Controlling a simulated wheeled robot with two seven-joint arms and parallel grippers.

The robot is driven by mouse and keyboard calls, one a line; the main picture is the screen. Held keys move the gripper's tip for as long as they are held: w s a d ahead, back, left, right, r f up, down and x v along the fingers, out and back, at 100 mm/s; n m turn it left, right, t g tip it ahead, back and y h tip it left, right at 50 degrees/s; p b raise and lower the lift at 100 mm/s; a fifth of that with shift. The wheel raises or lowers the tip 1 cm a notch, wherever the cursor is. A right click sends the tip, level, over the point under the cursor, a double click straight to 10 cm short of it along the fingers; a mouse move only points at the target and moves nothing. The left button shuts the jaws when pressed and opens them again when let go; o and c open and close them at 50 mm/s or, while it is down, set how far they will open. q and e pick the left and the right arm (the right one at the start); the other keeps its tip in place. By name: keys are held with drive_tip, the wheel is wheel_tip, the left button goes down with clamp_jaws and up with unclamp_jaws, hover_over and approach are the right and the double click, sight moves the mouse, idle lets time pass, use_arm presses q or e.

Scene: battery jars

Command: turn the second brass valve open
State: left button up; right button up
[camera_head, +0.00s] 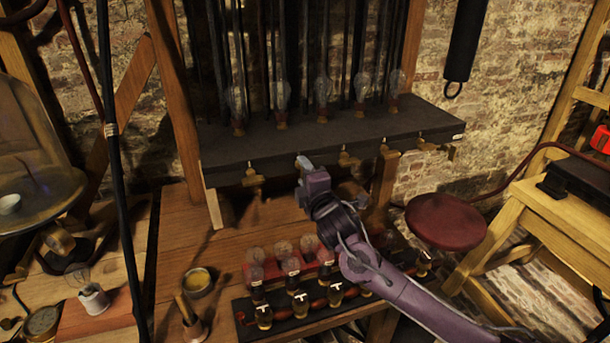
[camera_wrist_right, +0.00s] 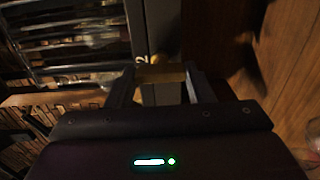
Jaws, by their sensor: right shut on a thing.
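A row of brass valves runs along the front edge of a dark shelf (camera_head: 330,125). The first brass valve (camera_head: 252,176) is at the left, and more hang to the right, such as the third valve (camera_head: 346,156). My right gripper (camera_head: 303,166) is at the second position, hiding that valve in the head view. In the right wrist view the second brass valve (camera_wrist_right: 160,73) lies between the two fingers, beside a pale mark like a 2 on the grey edge. The right gripper is shut on it. How far the valve is turned cannot be told. My left gripper is not in view.
Glass bulbs (camera_head: 322,88) stand on the shelf with dark rods behind. Below are a black rack (camera_head: 283,329) of small amber jars, a round tin (camera_head: 197,281) and a copper cup (camera_head: 194,330). A red stool (camera_head: 446,222) stands at the right.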

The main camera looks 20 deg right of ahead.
drive_tip(key=o, duration=1)
drive_tip(key=shift+c, duration=0.2)
drive_tip(key=s+b, duration=0.2)
drive_tip(key=s, duration=0.5)
drive_tip(key=shift+s, duration=0.4)
drive_tip(key=shift+d, duration=0.1)
